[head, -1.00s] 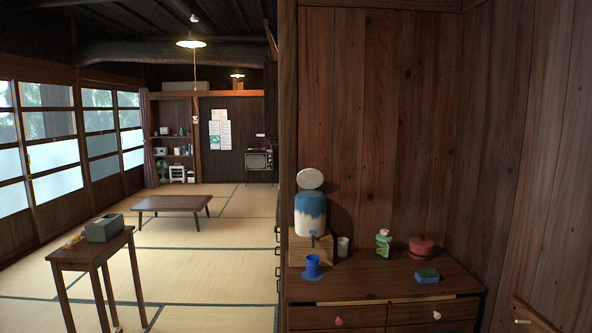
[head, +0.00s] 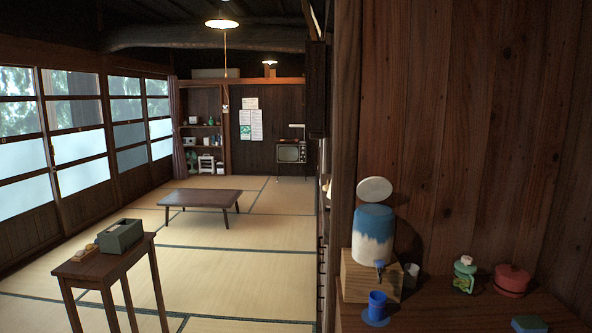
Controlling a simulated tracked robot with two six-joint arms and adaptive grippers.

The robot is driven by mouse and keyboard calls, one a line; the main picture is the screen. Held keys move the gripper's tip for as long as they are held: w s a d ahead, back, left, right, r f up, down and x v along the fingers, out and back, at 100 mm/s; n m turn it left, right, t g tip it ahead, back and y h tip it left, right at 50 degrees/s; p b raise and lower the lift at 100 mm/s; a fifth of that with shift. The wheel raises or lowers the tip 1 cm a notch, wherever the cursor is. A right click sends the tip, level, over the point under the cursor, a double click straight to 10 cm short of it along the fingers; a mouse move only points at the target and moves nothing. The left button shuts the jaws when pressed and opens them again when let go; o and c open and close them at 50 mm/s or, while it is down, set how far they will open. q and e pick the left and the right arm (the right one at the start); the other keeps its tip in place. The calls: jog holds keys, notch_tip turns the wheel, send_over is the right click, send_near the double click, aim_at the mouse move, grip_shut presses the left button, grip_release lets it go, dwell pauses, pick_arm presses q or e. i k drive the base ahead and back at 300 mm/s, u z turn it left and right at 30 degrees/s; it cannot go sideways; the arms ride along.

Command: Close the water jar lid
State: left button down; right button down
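The water jar (head: 373,237) is blue on top and white below, with a small blue tap at its lower front. It stands on a wooden block (head: 357,280) on the cabinet at the right. Its round white lid (head: 375,190) stands tilted up above the jar's top, so the jar is open. Neither of my grippers shows in the head view.
On the cabinet top (head: 440,312) are a blue cup (head: 376,305) on a blue coaster, a pale cup (head: 411,275), a green-and-white bottle (head: 465,274), a red pot (head: 511,280) and a blue sponge-like block (head: 529,323). A small table (head: 100,268) stands at left; tatami between is clear.

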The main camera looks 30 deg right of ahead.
aim_at(371, 190)
jog(key=z, duration=0.15)
jog(key=i, duration=1.7)
jog(key=z, duration=0.65)
